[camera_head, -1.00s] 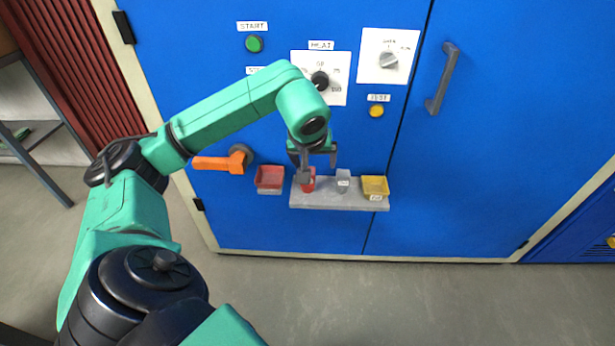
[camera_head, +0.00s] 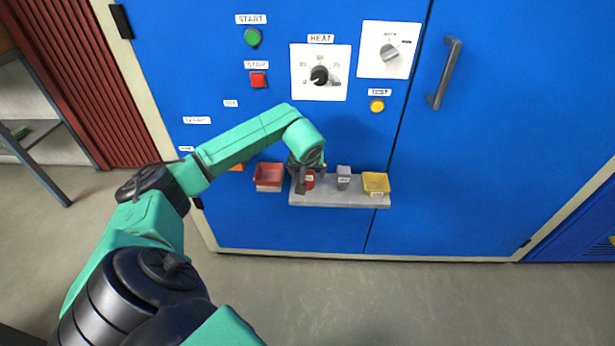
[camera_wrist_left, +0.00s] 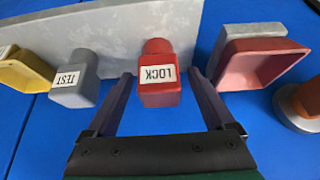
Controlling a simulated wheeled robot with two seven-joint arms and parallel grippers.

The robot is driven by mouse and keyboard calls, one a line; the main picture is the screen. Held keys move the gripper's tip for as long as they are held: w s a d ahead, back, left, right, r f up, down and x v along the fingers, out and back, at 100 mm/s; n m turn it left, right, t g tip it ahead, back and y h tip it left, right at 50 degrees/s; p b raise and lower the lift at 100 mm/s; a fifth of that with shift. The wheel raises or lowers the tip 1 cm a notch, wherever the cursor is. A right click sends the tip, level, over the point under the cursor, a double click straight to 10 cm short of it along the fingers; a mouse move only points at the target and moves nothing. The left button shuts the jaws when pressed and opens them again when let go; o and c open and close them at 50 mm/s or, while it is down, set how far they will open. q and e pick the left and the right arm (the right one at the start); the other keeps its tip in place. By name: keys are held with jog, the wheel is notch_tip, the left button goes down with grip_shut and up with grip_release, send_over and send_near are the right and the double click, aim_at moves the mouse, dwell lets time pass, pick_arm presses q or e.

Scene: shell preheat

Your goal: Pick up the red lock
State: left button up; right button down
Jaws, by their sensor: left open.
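The red lock (camera_wrist_left: 158,88), a small red block with a white LOCK label, stands on the grey shelf (camera_head: 340,201) on the blue cabinet front. In the left wrist view it sits between the two fingers of my left gripper (camera_wrist_left: 160,100), which is open with a gap on each side. In the head view the lock (camera_head: 310,181) is partly hidden by my left gripper (camera_head: 305,178), which is at the shelf's left end. My right gripper is not in view.
A grey TEST block (camera_wrist_left: 75,80) stands beside the lock, and a yellow tray (camera_head: 376,183) is at the shelf's right end. A red tray (camera_head: 268,177) is left of the shelf. An orange handle (camera_head: 236,168) is mostly hidden behind my arm. Buttons and dials are above.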

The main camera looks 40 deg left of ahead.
pick_arm(q)
grip_shut()
jog(key=shift+r, duration=0.1)
